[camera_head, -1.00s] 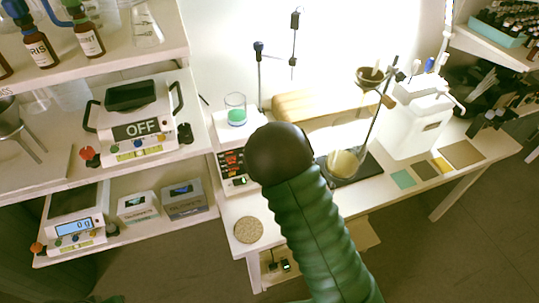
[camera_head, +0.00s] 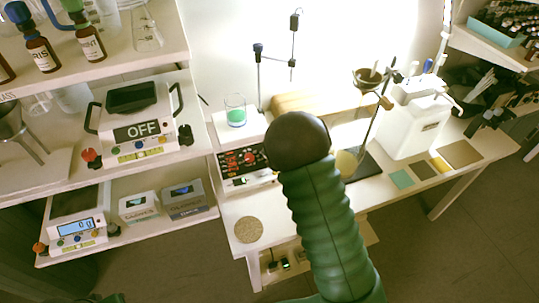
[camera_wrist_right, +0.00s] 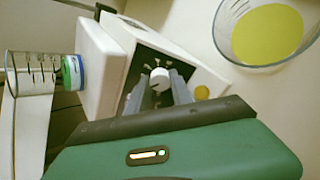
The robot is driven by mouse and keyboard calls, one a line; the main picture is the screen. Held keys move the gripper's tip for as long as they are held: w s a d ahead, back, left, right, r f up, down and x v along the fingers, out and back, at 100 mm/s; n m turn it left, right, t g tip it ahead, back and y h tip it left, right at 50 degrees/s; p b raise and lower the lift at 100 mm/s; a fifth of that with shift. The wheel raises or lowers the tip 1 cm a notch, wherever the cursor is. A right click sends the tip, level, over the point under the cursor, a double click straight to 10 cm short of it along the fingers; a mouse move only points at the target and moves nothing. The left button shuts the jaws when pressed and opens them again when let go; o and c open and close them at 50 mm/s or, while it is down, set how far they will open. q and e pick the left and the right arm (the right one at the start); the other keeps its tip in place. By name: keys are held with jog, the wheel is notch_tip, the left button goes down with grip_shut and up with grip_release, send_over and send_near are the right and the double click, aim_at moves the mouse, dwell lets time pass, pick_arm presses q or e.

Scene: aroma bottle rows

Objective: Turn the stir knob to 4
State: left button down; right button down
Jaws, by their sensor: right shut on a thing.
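The stirrer (camera_head: 246,183) is a white box with a dark front panel and red lit digits, standing at the left end of the white table. A beaker with green liquid (camera_head: 236,112) sits on its plate. In the right wrist view, the stirrer's dark panel (camera_wrist_right: 140,66) carries a white round knob (camera_wrist_right: 159,78). My right gripper (camera_wrist_right: 165,88) has its two grey fingers on either side of this knob and is shut on it. The knob's scale is too small to read. My left gripper is not in view.
A flask with yellow liquid (camera_wrist_right: 268,32) stands near the stirrer. A round cork mat (camera_head: 248,230) lies at the table's front left. Shelves with a scale marked OFF (camera_head: 138,128) are at the left. A white canister (camera_head: 412,125) stands at the right.

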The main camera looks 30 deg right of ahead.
jog(key=m, duration=0.5)
jog(key=shift+s+f+m, duration=0.1)
jog(key=shift+m, duration=0.2)
jog(key=m+t, duration=0.1)
jog(key=m, duration=0.4)
jog(key=shift+s+f, duration=0.1)
jog(key=m, duration=0.6)
jog(key=shift+f, duration=0.1)
jog(key=m, duration=0.4)
jog(key=shift+a+m+h, duration=0.1)
jog(key=shift+m+h, duration=0.2)
jog(key=shift+m, duration=0.1)
jog(key=shift+s, duration=0.1)
jog(key=c, duration=1.1)
grip_release()
